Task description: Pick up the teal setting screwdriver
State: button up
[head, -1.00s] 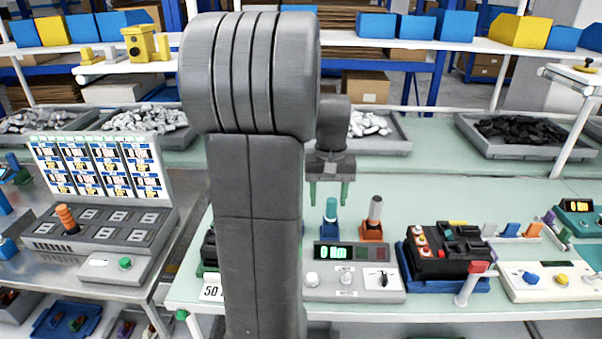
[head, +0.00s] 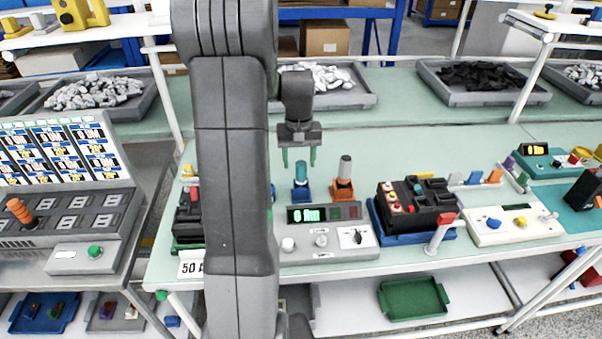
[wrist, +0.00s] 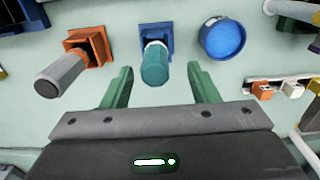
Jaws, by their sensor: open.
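The teal setting screwdriver (head: 301,173) stands upright in a blue holder (head: 301,192) on the bench. In the wrist view its teal handle (wrist: 154,66) lies between and just beyond the fingertips, with the blue holder (wrist: 154,36) behind it. My gripper (head: 299,157) is open and empty, with green fingers pointing down just above the handle in the head view. In the wrist view my gripper (wrist: 161,74) has one finger on each side of the handle, with gaps on both sides. Whether the tips reach down beside the handle is hard to tell.
A grey-handled tool (head: 345,168) stands in an orange holder (head: 343,190) close by. A round blue item (wrist: 222,38) lies on the other side in the wrist view. A test unit with green display (head: 325,232) stands in front, and a black breaker fixture (head: 415,207) to the right.

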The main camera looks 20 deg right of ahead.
aim_at(301, 179)
jog(key=shift+d+f+p, duration=0.15)
jog(key=shift+f+p, duration=0.05)
jog(key=shift+f, duration=0.9)
jog(key=shift+d+f+p, duration=0.15)
jog(key=shift+f+p, duration=0.05)
jog(key=shift+f, duration=0.9)
jog(key=shift+c, duration=0.2)
jog(key=c, duration=1)
jog(key=shift+r, duration=0.1)
